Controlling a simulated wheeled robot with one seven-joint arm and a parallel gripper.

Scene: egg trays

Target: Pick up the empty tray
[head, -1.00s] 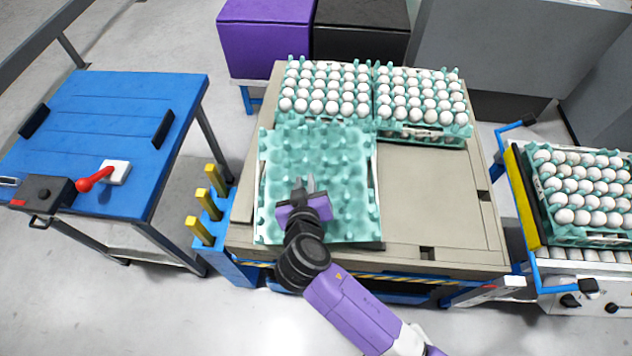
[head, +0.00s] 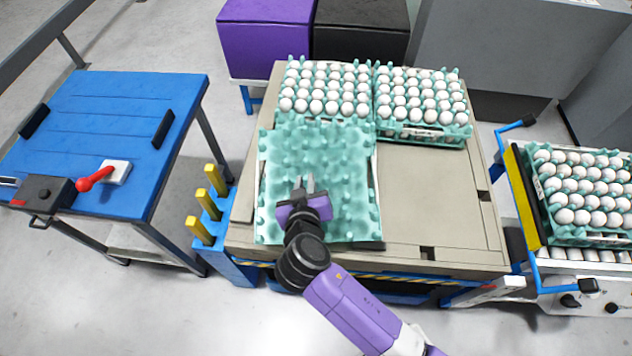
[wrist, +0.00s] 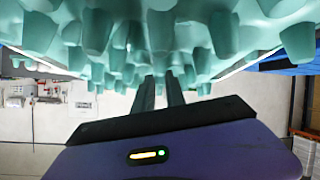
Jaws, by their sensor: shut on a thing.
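The empty tray (head: 340,165) is a teal egg tray with knobs and no eggs. It is at the left front of the beige platform in the head view. My gripper (head: 303,186) is over its front part in that view, shut on the tray. In the wrist view the tray's knobbed surface (wrist: 200,35) fills the top, and the two dark fingers (wrist: 160,92) reach up to it. The exact grip point between the fingertips is hidden among the knobs.
Two teal trays full of white eggs (head: 325,92) (head: 420,95) stand behind on the platform (head: 440,200). The platform's right front is bare. Another egg-filled tray (head: 585,195) stands at right by a yellow and blue frame. A blue table (head: 110,120) and yellow posts (head: 200,230) are at left.

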